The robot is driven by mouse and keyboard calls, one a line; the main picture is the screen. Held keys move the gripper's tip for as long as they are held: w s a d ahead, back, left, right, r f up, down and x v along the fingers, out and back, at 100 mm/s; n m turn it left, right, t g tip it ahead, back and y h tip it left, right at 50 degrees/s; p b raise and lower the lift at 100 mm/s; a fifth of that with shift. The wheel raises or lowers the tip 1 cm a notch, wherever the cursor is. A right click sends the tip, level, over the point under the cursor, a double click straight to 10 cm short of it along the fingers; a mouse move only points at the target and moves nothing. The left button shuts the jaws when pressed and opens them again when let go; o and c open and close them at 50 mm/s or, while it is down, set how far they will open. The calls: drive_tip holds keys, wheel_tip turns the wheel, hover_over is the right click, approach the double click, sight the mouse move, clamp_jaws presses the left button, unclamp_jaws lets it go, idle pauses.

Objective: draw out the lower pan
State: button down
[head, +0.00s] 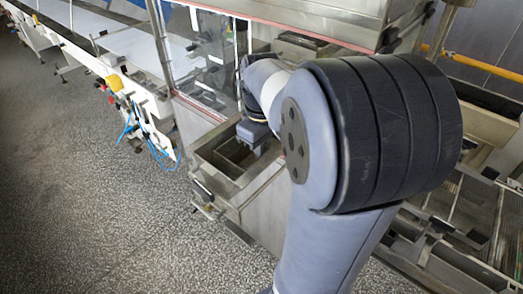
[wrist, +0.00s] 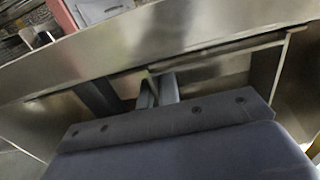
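An open steel pan-like box (head: 212,172) with inner dividers juts out low at the machine's front in the head view; I cannot tell for sure that it is the lower pan. My gripper (head: 252,134) is over the box's far right part, its fingers hidden in that view. In the wrist view my gripper (wrist: 158,90) reaches toward a steel hollow below a broad steel edge (wrist: 150,48). Grey finger parts show there, but their tips are partly hidden. I cannot tell whether they touch or hold anything.
A clear guard panel (head: 205,60) stands behind the box. A long conveyor (head: 120,45) runs to the upper left, with blue hoses (head: 155,148) at its side. A steel hood (head: 300,15) hangs above. Wire racks (head: 480,215) lie at right. The speckled floor (head: 100,220) at left is clear.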

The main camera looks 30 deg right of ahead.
drive_tip(key=shift+r+p, duration=1.6)
drive_tip(key=shift+r, duration=0.8)
drive_tip(key=shift+r, duration=0.1)
